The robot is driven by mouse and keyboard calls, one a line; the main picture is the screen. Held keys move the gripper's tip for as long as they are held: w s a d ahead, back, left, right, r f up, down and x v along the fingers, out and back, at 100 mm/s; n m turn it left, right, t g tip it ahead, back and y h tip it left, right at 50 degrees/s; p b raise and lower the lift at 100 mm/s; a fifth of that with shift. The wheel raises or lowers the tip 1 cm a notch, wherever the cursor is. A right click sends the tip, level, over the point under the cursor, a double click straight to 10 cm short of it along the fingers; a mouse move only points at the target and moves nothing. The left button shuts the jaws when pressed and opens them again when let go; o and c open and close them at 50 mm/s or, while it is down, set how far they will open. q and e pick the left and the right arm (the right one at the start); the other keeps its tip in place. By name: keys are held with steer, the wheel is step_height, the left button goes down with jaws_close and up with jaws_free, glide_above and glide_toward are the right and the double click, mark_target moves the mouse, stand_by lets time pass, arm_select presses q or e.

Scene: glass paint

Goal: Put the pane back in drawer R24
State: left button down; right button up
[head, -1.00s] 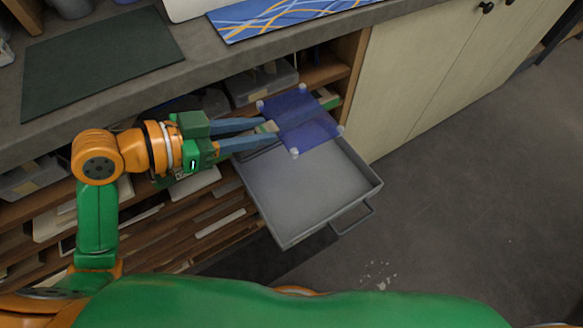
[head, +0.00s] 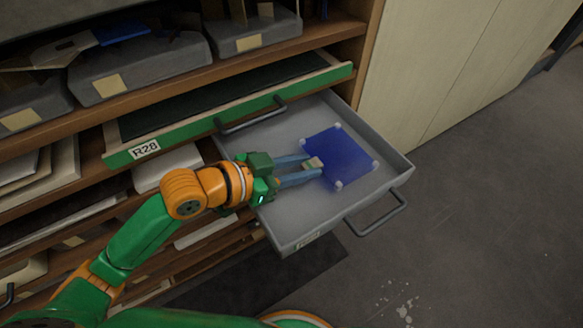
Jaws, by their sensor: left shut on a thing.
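The blue pane (head: 347,157), with pale corner pieces, is over the inside of an open grey drawer (head: 290,218) in the head view. My left gripper (head: 314,166) is shut on the pane's left edge. The pane looks low inside the drawer walls; I cannot tell whether it touches the floor. The drawer has a grey front handle (head: 379,213). A label (head: 307,242) on its front is too slanted to read. My right gripper is not in view.
A green-fronted drawer labelled R28 (head: 146,149) sits just above and behind the open drawer, slightly pulled out. Grey bins (head: 140,70) fill the shelf above. Pale cabinet doors (head: 450,60) stand to the right.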

arm_select(q)
steer(key=shift+f, duration=0.65)
steer(key=w+a+b, duration=0.1)
steer(key=w+a, duration=0.1)
steer(key=w, duration=0.1)
steer(key=shift+w+a+f+b, duration=0.15)
steer(key=shift+a+f+b, duration=0.1)
steer(key=shift+f+b, duration=0.1)
steer(key=shift+f, duration=0.25)
steer(key=shift+r, duration=0.1)
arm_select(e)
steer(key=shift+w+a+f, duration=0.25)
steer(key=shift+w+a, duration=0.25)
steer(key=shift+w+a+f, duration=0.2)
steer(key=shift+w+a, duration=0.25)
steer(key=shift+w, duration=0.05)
arm_select(q)
steer(key=c, duration=0.6)
jaws_free()
